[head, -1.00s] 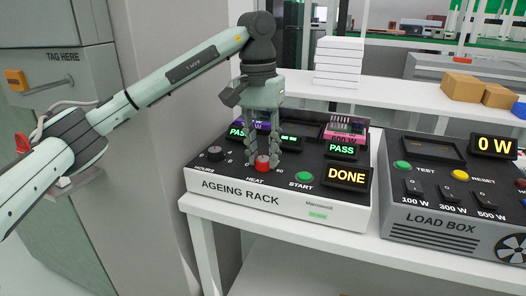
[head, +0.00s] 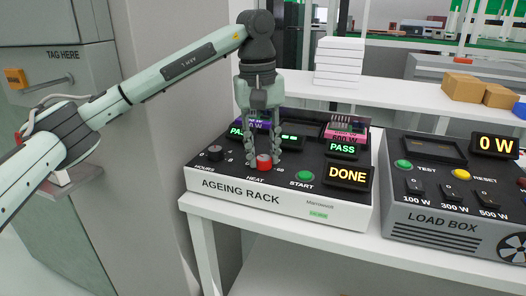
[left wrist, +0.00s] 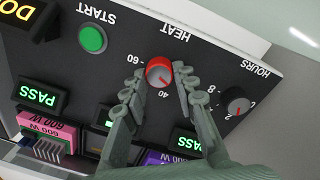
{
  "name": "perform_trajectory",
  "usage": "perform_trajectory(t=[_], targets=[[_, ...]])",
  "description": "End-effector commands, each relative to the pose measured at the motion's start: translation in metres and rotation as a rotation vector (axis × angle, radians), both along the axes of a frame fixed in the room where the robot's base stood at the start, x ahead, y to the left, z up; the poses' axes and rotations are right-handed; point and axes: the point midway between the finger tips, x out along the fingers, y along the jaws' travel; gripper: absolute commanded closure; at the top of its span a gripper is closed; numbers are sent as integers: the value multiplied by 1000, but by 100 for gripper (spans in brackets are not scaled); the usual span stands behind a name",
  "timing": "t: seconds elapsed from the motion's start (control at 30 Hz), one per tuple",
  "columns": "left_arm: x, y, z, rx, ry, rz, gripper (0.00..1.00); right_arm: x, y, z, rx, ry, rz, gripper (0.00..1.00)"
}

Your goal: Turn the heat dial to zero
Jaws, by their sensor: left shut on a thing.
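The red heat dial (head: 264,163) sits on the black top of the ageing rack (head: 222,172), above the printed word HEAT. It also shows in the left wrist view (left wrist: 158,70), with 60 and 40 printed beside it and other marks hidden by a finger. My right gripper is not in view.
The black hours dial (head: 215,153) is left of the heat dial and the green start button (head: 304,176) is to its right. A DONE display (head: 347,177) glows beyond the button. The load box (head: 440,185) stands further right, and a grey cabinet wall is at left.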

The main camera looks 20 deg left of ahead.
Motion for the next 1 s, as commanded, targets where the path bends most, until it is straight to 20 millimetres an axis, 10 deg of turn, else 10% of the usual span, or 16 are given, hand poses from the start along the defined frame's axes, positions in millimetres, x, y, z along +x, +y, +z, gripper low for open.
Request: perform_trajectory(t=[1.0], targets=[[-1,1,1,1,-3,418,100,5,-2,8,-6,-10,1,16]])
